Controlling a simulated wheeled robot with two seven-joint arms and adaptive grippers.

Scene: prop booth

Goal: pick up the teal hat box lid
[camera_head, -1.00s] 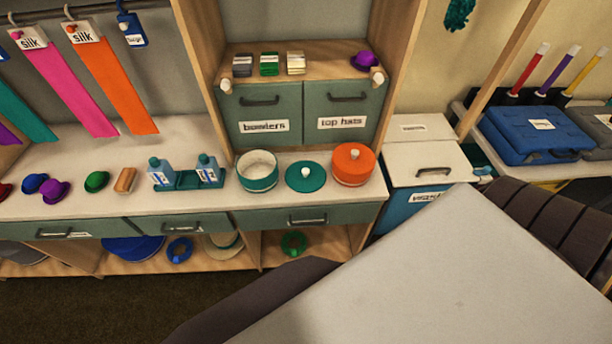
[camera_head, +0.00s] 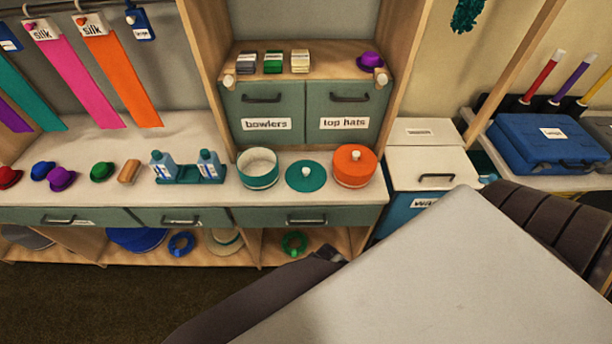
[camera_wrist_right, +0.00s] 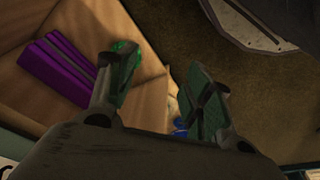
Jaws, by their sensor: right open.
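The teal hat box lid (camera_head: 306,179) lies flat on the white counter, with a white knob on top. It is between the open teal-and-white hat box (camera_head: 258,174) and the orange hat box (camera_head: 354,168), which has its lid on. My right gripper (camera_wrist_right: 160,66) shows in the right wrist view with its two fingers apart and nothing between them. In the head view, a dark tip of my right arm shows below the counter front, below the lid and apart from it; its fingers cannot be made out there. The lid is not visible in the wrist view. My left gripper is not in view.
Bottles in a teal tray (camera_head: 188,180) and several small hats stand left on the counter. Drawers and open shelves lie below; a green ring (camera_head: 293,243) sits in one. A white-lidded bin (camera_head: 430,168) stands right. The wrist view shows a purple stack (camera_wrist_right: 58,70) on wood.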

